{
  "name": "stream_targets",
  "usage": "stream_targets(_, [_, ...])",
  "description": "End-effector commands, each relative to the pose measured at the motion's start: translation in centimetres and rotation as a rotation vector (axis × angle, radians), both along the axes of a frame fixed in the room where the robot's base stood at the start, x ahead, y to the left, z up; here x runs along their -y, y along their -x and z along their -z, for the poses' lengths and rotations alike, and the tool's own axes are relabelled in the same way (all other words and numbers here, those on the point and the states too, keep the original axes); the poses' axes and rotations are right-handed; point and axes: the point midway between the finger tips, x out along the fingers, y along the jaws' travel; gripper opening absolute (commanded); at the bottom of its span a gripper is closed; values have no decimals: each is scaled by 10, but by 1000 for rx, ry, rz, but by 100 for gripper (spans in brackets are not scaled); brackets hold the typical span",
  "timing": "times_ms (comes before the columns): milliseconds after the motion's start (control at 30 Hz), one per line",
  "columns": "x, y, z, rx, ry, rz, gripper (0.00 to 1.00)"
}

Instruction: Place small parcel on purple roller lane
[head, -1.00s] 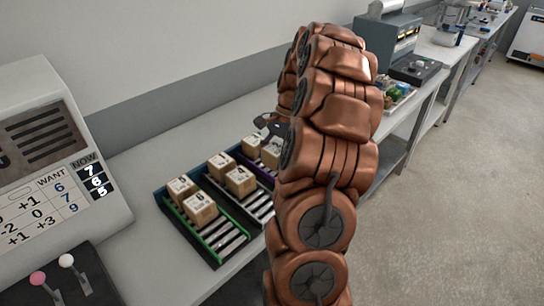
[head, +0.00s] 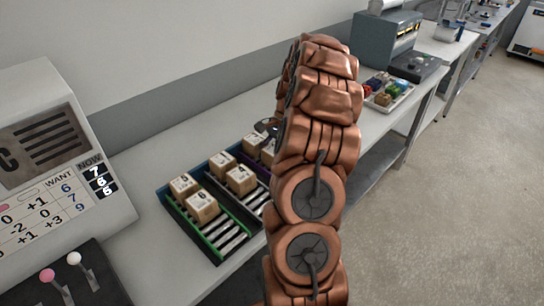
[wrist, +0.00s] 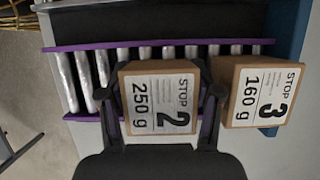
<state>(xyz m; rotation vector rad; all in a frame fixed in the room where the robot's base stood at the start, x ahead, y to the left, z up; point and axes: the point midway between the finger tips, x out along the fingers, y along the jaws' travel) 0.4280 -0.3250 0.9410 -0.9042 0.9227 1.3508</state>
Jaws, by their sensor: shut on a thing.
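In the wrist view, my gripper (wrist: 162,95) has its two dark fingers closed on opposite sides of a small brown cardboard parcel (wrist: 158,98) marked "STOP 2, 250 g". The parcel is over the purple-edged roller lane (wrist: 150,45); I cannot tell whether it rests on the rollers. Another parcel (wrist: 258,95), marked "STOP 3, 160 g", is at the right end of the same lane, just right of my gripper. In the head view, my arm hides most of the purple lane; one parcel (head: 253,146) shows at its far end.
In the head view, a green-edged lane (head: 207,240) and a middle lane (head: 246,205) each hold two parcels. A display unit (head: 50,150) and levers (head: 74,260) stand at left. A tray of coloured items (head: 388,95) lies behind my arm.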

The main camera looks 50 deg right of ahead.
Motion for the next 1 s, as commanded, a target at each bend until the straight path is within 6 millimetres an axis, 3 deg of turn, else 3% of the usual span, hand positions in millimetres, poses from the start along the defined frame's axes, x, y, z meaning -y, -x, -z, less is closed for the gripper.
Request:
stream_targets(167, [0,0,3,0,0,0,12])
stream_targets(200, [0,0,4,0,0,0,65])
stream_targets(300, [0,0,3,0,0,0,74])
stream_targets(733, [2,0,-2,1,1,0,74])
stream_targets(1000, [14,-1,-29,2,3,2,74])
